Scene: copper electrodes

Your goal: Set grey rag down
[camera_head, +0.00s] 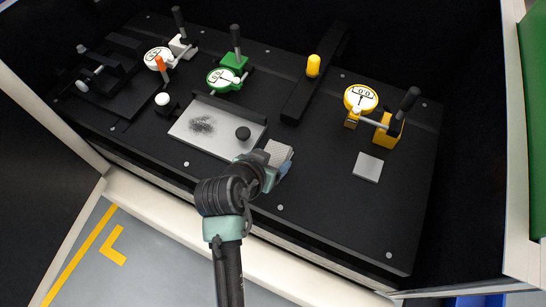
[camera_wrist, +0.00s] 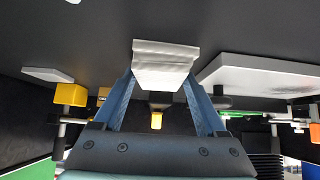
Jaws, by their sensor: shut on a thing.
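The grey rag (camera_head: 279,152) is a small pale, ribbed block of cloth in the head view, at the front middle of the black bench plate. My gripper (camera_head: 274,168) is shut on it. In the wrist view the rag (camera_wrist: 164,62) sits between my two blue fingers (camera_wrist: 165,82), with its far end sticking out past the tips. It is just right of the pale rectangular plate (camera_head: 190,140), which bears a dark smudge and a black knob (camera_head: 243,133). I cannot tell whether the rag touches the bench surface.
A small grey square plate (camera_head: 368,167) lies to the right. Behind it stands a yellow dial gauge (camera_head: 361,98). A green gauge (camera_head: 222,79), a white gauge (camera_head: 157,58) and a yellow-capped post (camera_head: 313,66) stand further back. The black bench plate (camera_head: 325,200) is clear at front right.

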